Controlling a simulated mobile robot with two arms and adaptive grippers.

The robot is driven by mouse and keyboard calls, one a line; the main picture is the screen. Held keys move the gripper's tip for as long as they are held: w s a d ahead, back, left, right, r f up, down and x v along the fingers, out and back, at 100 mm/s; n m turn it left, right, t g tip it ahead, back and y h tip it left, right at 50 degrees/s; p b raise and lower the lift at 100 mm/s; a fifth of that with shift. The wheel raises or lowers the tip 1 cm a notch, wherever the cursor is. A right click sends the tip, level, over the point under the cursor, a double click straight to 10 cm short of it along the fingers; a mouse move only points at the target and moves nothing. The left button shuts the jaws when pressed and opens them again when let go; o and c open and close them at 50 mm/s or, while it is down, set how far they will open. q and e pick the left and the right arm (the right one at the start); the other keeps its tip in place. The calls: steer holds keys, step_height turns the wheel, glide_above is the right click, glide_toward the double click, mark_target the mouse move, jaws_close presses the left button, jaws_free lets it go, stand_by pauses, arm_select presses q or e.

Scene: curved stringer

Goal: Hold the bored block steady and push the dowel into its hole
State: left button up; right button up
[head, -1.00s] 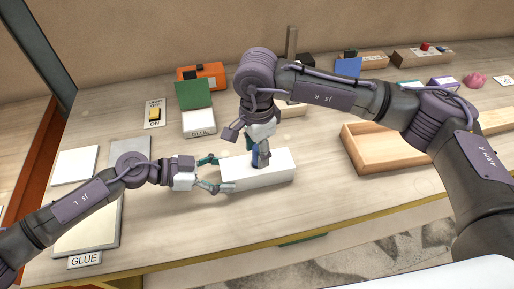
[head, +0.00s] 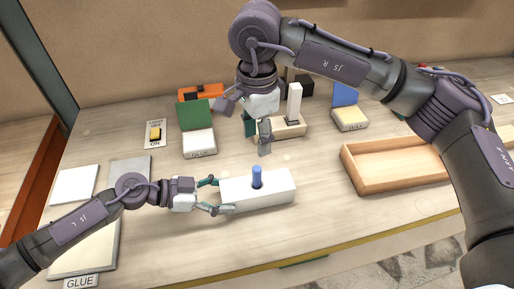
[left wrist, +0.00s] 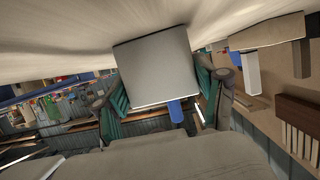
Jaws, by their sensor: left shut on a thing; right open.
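The white bored block (head: 272,193) lies on the table in front of me. The blue dowel (head: 257,178) stands upright in its top, with a short length showing above the surface; its lower part is hidden. My left gripper (head: 214,196) is shut on the left end of the block. In the left wrist view the block (left wrist: 155,68) sits between the finger pads, and the dowel (left wrist: 176,111) sticks out from it. My right gripper (head: 257,138) is open and empty, above and behind the block, apart from the dowel.
A wooden tray (head: 372,186) stands to the right. Behind are a wooden base with a white post (head: 294,103), a green-lidded box (head: 197,142), a blue-lidded box (head: 349,118) and a yellow switch (head: 155,133). White panels lie at left, by a GLUE label (head: 80,282).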

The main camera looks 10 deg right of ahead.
stand_by(0.3)
arm_select(q)
steer(key=o, duration=1.5)
steer(key=shift+o, duration=0.2)
steer(key=shift+v, duration=2.5)
